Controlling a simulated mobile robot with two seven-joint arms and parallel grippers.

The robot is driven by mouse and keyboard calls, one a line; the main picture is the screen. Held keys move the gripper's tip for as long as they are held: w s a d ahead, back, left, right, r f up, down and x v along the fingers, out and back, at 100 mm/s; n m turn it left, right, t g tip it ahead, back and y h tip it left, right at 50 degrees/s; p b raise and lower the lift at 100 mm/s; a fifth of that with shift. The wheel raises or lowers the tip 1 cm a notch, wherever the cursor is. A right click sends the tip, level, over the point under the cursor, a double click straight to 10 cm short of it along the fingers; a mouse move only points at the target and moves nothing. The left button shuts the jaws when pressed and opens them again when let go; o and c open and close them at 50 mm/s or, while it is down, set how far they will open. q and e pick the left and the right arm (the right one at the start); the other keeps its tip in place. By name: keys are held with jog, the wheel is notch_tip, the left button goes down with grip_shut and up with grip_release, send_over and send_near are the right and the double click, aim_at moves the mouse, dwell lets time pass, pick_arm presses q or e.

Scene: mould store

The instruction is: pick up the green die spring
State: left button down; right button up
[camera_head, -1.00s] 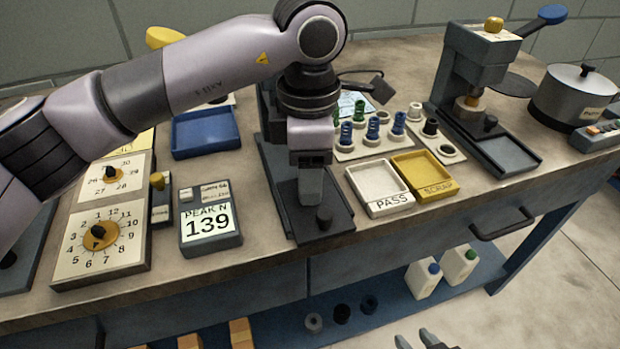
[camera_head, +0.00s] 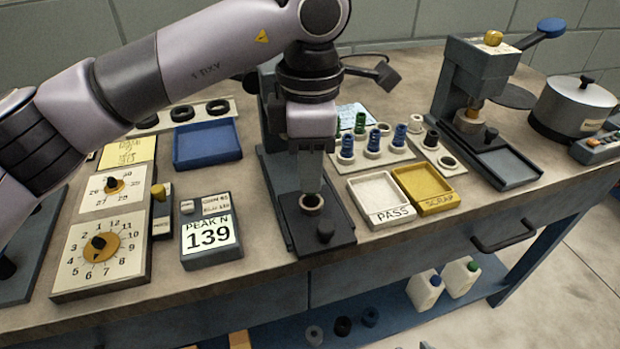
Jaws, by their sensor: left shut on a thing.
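My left gripper (camera_head: 311,182) points straight down over the dark base plate of a press-like stand. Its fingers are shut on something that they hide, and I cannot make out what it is. A small brownish ring-shaped seat (camera_head: 311,203) shows just below the fingertips. Green die springs (camera_head: 360,122) stand upright in the rack (camera_head: 372,157), behind several blue springs (camera_head: 374,139). Another green one (camera_head: 338,126) is partly covered by the arm. Only a tiny tip of my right gripper (camera_head: 425,346) shows at the bottom edge.
A white PASS tray (camera_head: 379,200) and a yellow SCRAP tray (camera_head: 424,188) lie right of the stand. A PEAK N display (camera_head: 210,238) and dial panels (camera_head: 100,255) are at left. A second press (camera_head: 470,85) and a pot (camera_head: 575,107) stand at right.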

pick_arm(q)
notch_tip(320, 180, up, 20)
jog(key=p, duration=0.5)
jog(key=shift+f+p, duration=0.15)
jog(key=shift+p, duration=0.25)
